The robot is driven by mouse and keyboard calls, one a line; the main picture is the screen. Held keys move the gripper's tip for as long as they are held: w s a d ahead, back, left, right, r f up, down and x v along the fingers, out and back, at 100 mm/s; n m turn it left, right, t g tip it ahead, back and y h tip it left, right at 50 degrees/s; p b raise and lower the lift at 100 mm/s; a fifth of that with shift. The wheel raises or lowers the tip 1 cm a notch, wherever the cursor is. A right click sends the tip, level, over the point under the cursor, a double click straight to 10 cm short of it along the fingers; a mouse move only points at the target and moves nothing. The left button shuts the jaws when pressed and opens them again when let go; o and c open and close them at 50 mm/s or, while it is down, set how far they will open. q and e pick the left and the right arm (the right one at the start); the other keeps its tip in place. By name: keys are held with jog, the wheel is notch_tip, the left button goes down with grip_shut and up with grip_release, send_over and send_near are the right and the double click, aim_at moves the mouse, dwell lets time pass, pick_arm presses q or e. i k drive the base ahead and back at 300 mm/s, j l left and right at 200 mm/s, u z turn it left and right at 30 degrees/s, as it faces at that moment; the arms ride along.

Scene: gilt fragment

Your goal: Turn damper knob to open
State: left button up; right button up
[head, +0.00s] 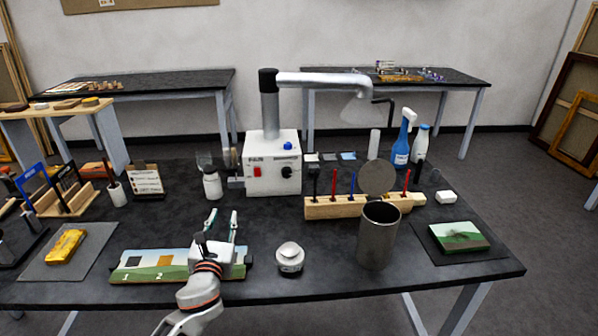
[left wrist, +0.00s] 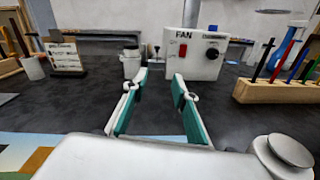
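The white fan box (head: 273,165) stands at the middle of the dark table, with a metal duct rising from it. It has a red switch (head: 257,172) at the left and a round black damper knob (head: 287,172) at the right of its front. In the left wrist view the fan box (left wrist: 190,55) is ahead, with the black knob (left wrist: 211,56) beyond and right of my fingers. My left gripper (head: 220,226) is open and empty, short of the box, above the painted panel. Its teal-lined fingers (left wrist: 161,95) are spread apart. My right gripper is in neither view.
A painted panel (head: 130,268) lies under my left arm. A small white lidded jar (head: 290,260) and a metal cup (head: 378,238) stand to the right. A wooden brush rack (head: 340,209) sits right of the box's front. Bare table lies between gripper and box.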

aim_at(287, 172)
jog(key=i+l, duration=0.15)
jog(key=l, duration=0.2)
jog(key=i+l+u, duration=0.15)
jog(key=l, duration=0.2)
jog(key=i+l, duration=0.1)
jog(key=l, duration=0.25)
jog(key=i+l+u, duration=0.1)
jog(key=l, duration=0.3)
